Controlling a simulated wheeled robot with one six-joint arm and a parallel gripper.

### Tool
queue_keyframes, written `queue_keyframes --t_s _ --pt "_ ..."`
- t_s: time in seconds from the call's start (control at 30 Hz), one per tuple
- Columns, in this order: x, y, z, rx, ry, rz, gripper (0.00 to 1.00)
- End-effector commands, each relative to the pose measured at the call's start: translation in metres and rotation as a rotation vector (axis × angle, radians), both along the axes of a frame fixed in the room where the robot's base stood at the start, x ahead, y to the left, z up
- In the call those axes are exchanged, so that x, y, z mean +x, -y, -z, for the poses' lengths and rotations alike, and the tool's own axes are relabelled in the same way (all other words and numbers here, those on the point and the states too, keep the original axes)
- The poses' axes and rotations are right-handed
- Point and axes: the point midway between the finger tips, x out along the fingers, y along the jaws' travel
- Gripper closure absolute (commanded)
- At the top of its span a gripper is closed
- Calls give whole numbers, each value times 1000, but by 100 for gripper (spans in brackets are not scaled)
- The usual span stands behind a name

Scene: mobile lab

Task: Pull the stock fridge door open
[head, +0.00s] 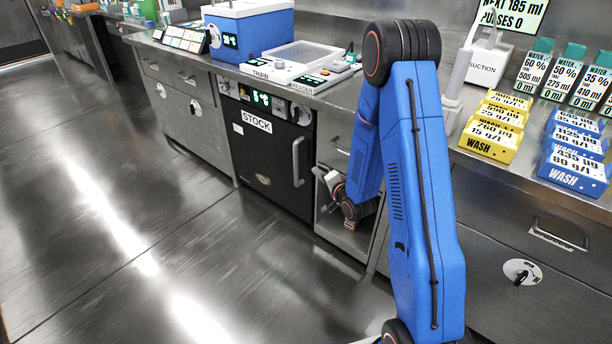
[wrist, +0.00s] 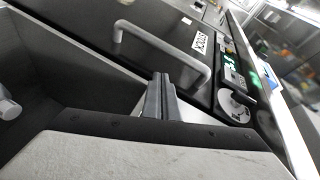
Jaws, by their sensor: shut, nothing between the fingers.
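The stock fridge door (head: 262,165) is a dark panel under the counter in the head view, labelled STOCK, and looks closed. Its pale upright bar handle (head: 297,160) is on the door's right side. In the wrist view the handle (wrist: 165,44) crosses the upper middle, in front of the dark door (wrist: 85,22). My gripper (head: 318,172) is just right of the handle in the head view. In the wrist view my gripper (wrist: 159,82) is shut and empty, with its fingertips close to the handle. I cannot tell whether they touch it.
An open compartment (head: 345,238) lies right of the fridge, below my gripper. A control panel with a green display (head: 262,99) sits above the door. Steel drawers (head: 185,105) stand to the left. The floor (head: 150,240) in front of the fridge is clear.

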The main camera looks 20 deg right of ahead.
Motion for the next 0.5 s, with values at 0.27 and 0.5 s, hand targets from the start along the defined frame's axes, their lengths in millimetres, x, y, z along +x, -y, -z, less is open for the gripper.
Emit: queue_keyframes --t_s 0.27,0.5 --pt "-9 -5 46 231 63 -6 100" --pt "-17 -6 62 348 97 -9 100"
